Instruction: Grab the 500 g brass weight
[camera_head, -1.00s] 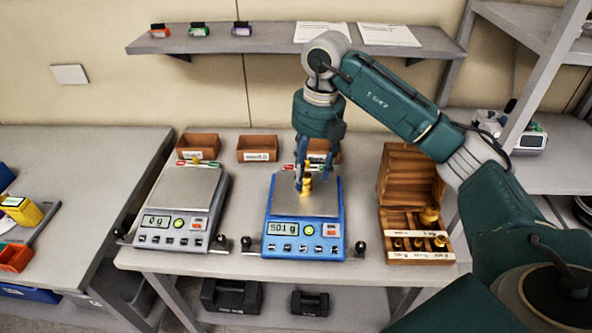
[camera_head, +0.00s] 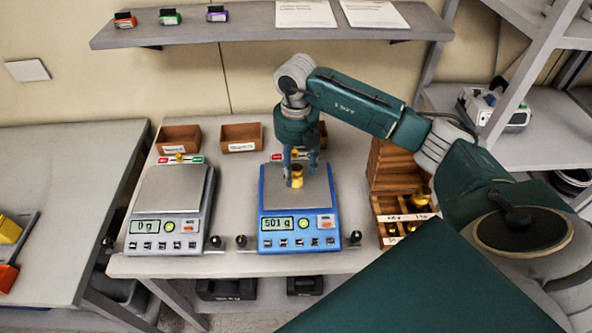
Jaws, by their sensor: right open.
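The brass weight (camera_head: 297,179) stands upright on the pan of the blue scale (camera_head: 264,204), whose display reads 501 g. My right gripper (camera_head: 301,177) is open, pointing down over the pan, with its fingers around or right beside the weight. I cannot tell whether a finger touches it. My left gripper is not in view.
A grey scale (camera_head: 146,212) reading 0 g stands to the left. A wooden weight box (camera_head: 386,170) with several brass weights is at the right, partly hidden by my arm. Small brown bins (camera_head: 180,137) stand behind the scales. A shelf (camera_head: 240,34) runs along the wall above.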

